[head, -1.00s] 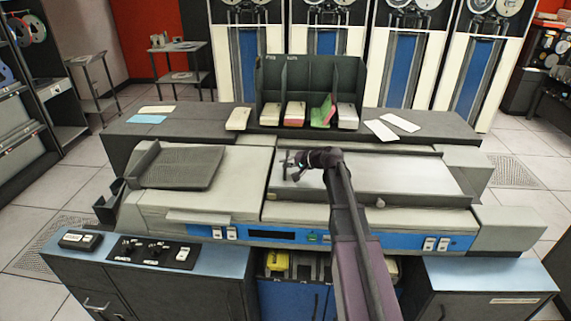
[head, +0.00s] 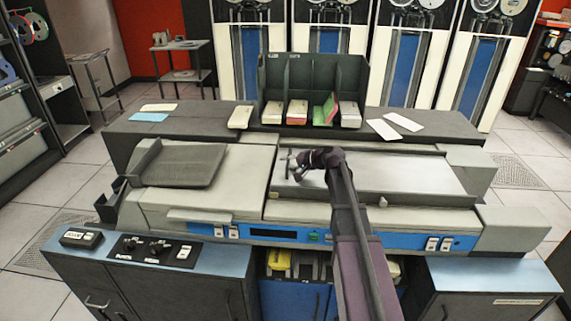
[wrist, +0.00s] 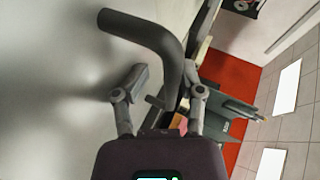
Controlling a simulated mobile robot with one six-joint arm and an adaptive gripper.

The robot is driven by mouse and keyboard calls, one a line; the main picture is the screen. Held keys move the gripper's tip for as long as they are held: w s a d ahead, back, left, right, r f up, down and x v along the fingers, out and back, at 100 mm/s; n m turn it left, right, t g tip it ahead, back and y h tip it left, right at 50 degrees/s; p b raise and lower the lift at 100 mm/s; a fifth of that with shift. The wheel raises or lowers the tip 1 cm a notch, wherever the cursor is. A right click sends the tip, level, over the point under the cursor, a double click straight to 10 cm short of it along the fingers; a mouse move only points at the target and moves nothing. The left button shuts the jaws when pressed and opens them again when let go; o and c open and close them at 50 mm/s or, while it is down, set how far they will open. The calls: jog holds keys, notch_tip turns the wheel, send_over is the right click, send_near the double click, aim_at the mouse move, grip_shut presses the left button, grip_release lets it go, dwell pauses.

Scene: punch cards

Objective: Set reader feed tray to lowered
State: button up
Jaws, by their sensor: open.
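The card reader (head: 210,195) stands ahead with a dark ribbed, sloping tray (head: 185,164) on its left half. On its right half lies a long pale metal plate (head: 390,172) with a dark rim. No label shows which is the feed tray. My gripper (head: 287,166) is over the left end of the pale plate, fingers pointing left. In the wrist view, my gripper (wrist: 162,88) has its fingers apart, with a dark curved bar (wrist: 150,32) running just ahead and between them, close to the right finger. Contact cannot be told.
A blue control strip (head: 275,234) with buttons runs along the reader's front. Behind are a dark card rack (head: 312,75) with card stacks, and loose cards (head: 402,121). A knob panel (head: 155,249) is at front left. Tape drives line the back.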

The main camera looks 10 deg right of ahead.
jog(key=r+p+v, duration=0.1)
jog(key=p+v, duration=0.7)
jog(key=v, duration=0.8)
jog(key=shift+a+r, duration=0.2)
jog(key=shift+a, duration=0.2)
dwell(1.6)
jog(key=shift+w, duration=0.1)
dwell(0.6)
